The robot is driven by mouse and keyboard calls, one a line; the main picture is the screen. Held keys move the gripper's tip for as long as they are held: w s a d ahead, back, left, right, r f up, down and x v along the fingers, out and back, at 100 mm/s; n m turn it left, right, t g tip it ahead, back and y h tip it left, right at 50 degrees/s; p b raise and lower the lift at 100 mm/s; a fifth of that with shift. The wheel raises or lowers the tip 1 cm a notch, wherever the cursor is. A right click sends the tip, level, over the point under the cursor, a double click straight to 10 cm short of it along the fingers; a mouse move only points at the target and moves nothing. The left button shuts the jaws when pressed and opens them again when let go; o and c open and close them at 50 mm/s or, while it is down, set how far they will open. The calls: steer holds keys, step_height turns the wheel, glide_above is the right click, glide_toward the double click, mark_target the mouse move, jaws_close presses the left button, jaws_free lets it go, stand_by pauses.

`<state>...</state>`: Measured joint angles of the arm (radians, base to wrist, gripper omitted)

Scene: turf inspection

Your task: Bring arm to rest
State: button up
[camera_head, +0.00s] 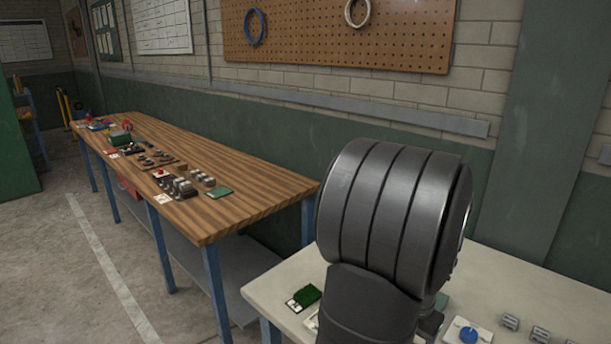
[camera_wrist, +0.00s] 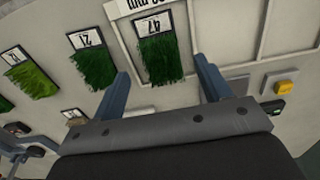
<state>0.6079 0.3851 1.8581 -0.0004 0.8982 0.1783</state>
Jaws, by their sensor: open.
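My gripper (camera_wrist: 160,68) is open in the wrist view, its two blue-grey fingers apart with nothing between them. Beyond the fingers is a pale table top with green turf samples. One dark green turf sample (camera_wrist: 156,62) with a "47" label shows in the gap between the fingers. Another turf sample (camera_wrist: 95,68) is to its left, and a lighter green one (camera_wrist: 33,78) is further left. In the head view my dark arm rises over the pale table (camera_head: 262,290) and hides much of it. The gripper itself is hidden there.
A green sample (camera_head: 303,297) lies left of my arm on the pale table. A blue button (camera_head: 468,334) and small grey blocks are on the right. A long wooden bench (camera_head: 240,215) with many small items stands at left. A pegboard (camera_head: 330,35) hangs behind.

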step_height(320, 180, down, 5)
steer(key=shift+r, duration=1.3)
steer(key=shift+f, duration=0.1)
